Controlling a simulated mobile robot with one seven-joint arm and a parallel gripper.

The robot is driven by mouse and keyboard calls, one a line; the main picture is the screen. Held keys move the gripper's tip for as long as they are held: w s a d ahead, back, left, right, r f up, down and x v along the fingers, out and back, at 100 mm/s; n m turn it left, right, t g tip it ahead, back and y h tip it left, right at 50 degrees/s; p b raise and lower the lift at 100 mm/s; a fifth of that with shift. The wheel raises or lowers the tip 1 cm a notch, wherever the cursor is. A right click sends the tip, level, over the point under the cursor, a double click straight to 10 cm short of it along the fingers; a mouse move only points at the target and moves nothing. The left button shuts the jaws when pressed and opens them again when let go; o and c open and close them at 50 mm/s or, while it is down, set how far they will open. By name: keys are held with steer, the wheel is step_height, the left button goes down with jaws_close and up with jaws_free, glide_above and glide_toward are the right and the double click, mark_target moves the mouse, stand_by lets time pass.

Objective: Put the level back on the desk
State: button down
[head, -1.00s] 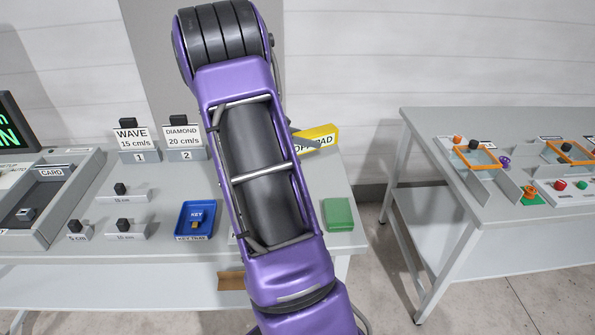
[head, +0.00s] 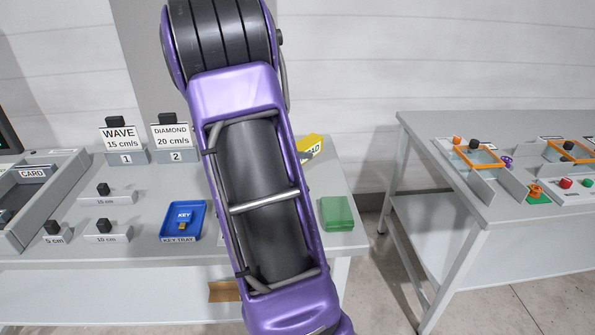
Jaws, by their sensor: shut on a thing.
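I cannot make out a spirit level for certain. A yellow block (head: 313,147) with dark letters ending in "AD" shows past the right side of my purple arm, over the back right of the desk. Most of it is hidden behind the arm, so I cannot tell whether it is held or resting. The grey desk (head: 130,222) spreads to both sides of the arm. My gripper is hidden behind my own arm.
On the desk are a blue key tray (head: 183,222), a green block (head: 337,213), the WAVE sign (head: 119,139), the DIAMOND sign (head: 172,136) and several black-knobbed blocks. A second table (head: 470,215) with orange frames stands right, across a gap.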

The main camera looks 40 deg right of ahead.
step_height(320, 180, down, 4)
steer(key=shift+f+b, duration=0.15)
steer(key=shift+b, duration=0.45)
steer(key=shift+f, duration=0.15)
steer(key=shift+c, duration=1.6)
jaws_free()
steer(key=shift+a+r, duration=0.15)
steer(key=shift+r, duration=0.15)
steer(key=p+v, duration=0.3)
steer(key=v, duration=0.8)
steer(key=shift+a+r, duration=0.1)
steer(key=shift+a, duration=0.2)
